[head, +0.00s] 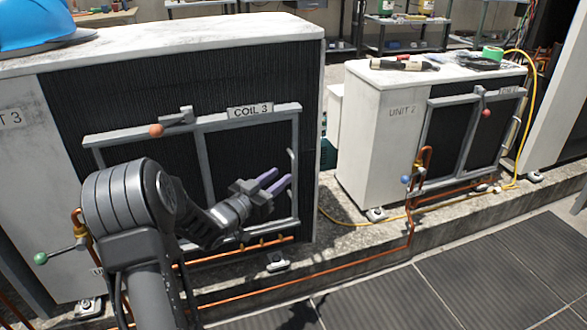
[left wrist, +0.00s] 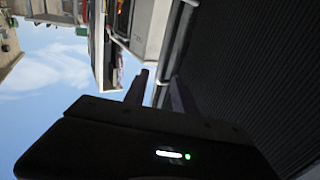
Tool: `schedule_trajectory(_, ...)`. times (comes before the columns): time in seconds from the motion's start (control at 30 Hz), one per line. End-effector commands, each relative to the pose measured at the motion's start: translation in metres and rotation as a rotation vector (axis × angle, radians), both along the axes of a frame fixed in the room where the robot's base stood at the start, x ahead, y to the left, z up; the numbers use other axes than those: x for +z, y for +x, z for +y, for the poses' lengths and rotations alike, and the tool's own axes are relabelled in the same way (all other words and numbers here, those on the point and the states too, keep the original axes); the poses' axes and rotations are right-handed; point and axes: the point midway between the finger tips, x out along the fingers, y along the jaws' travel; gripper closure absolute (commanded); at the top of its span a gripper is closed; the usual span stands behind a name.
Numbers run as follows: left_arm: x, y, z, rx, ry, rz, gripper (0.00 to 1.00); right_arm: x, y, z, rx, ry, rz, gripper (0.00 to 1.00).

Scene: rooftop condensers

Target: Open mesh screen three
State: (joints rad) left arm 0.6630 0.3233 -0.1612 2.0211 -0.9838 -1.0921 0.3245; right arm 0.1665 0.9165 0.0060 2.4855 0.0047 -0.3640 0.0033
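Mesh screen three is the grey-framed screen (head: 200,160) under the "COIL 3" label (head: 250,111) on the large left condenser. It looks closed against the unit's dark coil face. A latch lever with a red-orange ball (head: 156,130) sits at its top rail. A slim grey handle (head: 292,165) stands at its right edge. My left gripper (head: 281,178) is in front of the screen's lower right, its fingertips close to the handle. My right gripper is out of view.
The Unit 2 condenser (head: 390,130) stands to the right, tools and a green tape roll on top. Copper pipes (head: 330,270) and a yellow hose (head: 345,222) run along the low ledge. A green-ball valve lever (head: 41,258) is at lower left. Dark floor tiles (head: 480,270) are clear.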

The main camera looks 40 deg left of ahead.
Motion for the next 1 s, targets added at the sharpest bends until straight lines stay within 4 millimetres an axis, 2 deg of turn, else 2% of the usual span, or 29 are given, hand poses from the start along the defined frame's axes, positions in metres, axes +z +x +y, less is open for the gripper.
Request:
schedule_trajectory(0.4,-0.002,0.059,-0.002,-0.002,0.000,-0.001,0.68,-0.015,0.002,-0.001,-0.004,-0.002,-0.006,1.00)
schedule_trajectory(0.5,-0.002,0.068,-0.002,-0.001,0.000,0.000,0.68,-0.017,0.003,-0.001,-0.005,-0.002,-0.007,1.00)
schedule_trajectory(0.83,0.000,0.073,-0.002,0.000,-0.001,0.001,0.68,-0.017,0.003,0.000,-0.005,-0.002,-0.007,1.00)
schedule_trajectory(1.0,-0.001,0.073,-0.002,0.000,-0.001,0.001,0.81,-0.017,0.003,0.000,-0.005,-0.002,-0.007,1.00)
